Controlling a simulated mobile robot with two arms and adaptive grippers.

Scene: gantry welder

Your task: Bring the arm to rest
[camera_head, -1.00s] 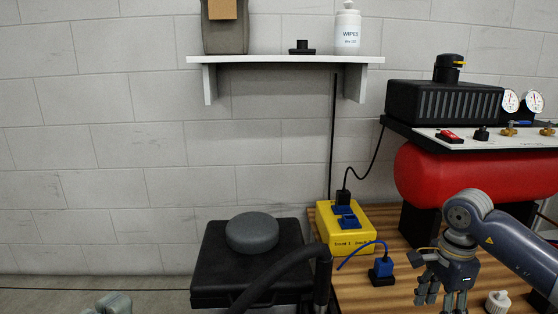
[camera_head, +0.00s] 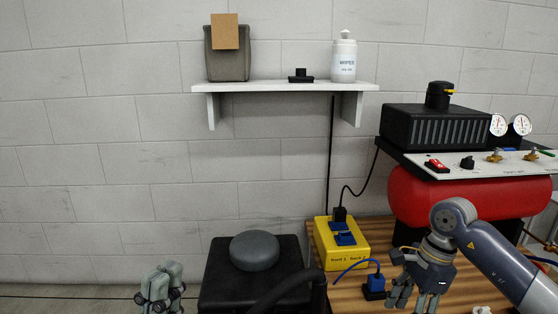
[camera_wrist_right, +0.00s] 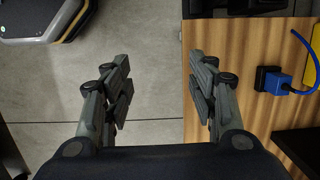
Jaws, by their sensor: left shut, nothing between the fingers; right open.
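My left gripper (camera_head: 162,288) shows at the bottom left of the head view. Its grey fingers are shut with nothing between them, in front of the wall and left of a black case. The left arm behind it is out of the picture. My right arm comes in from the right. My right gripper (camera_head: 420,292) hangs fingers down over the wooden bench top, right of a small blue plug. In the right wrist view the right gripper (camera_wrist_right: 162,90) is open and empty, with grey floor and the bench edge between and below its fingers.
A black case (camera_head: 215,270) with a grey round lid (camera_head: 254,251) stands between my grippers. A yellow socket box (camera_head: 342,243) and a blue plug (camera_head: 376,282) sit on the bench (camera_head: 340,290). A red tank (camera_head: 410,195) stands behind my right arm. A white shelf (camera_head: 285,87) is above.

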